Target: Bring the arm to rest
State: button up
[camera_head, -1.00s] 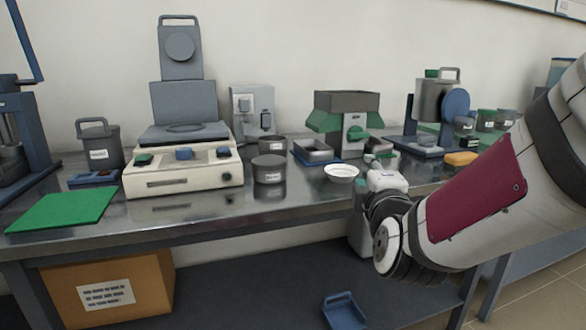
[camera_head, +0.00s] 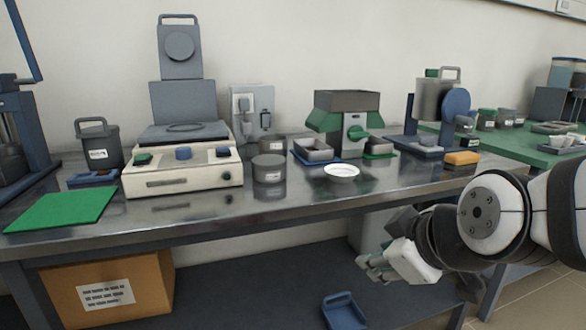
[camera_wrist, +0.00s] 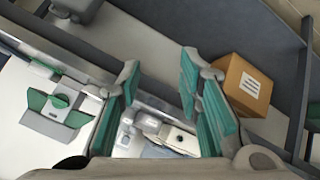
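My gripper (camera_head: 372,268) is at the lower right in the head view, in front of the metal bench's (camera_head: 290,207) front edge and below its top. In the wrist view, its two green-padded fingers (camera_wrist: 158,100) stand wide apart with nothing between them. My arm reaches in from the right edge of the head view, and its wrist is bent so that the fingers point left. The gripper touches no object that I can see.
A white dish (camera_head: 341,171) lies near the bench's front edge, with a yellow sponge (camera_head: 461,158) to its right. A cardboard box (camera_head: 108,290) and a blue dustpan-like tray (camera_head: 344,312) are below the bench. A green-topped table (camera_head: 545,157) stands at the right.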

jog(key=s+d+f+m+g+h, duration=0.1)
jog(key=s+d+m+g, duration=0.15)
jog(key=s, duration=0.65)
jog(key=s+d+m+g, duration=0.1)
jog(key=s+m+g, duration=0.25)
jog(key=s, duration=0.45)
jog(key=s+d+f+m+g+h, duration=0.1)
jog(key=s+d+m+g, duration=0.2)
jog(key=s, duration=0.6)
notch_tip(320, 180, up, 37)
jog(key=a+t+p, duration=0.1)
jog(key=t+p, duration=0.3)
jog(key=p, duration=3.1)
jog(key=shift+w+p, duration=0.15)
jog(key=shift+p, duration=0.2)
jog(key=shift+a, duration=0.15)
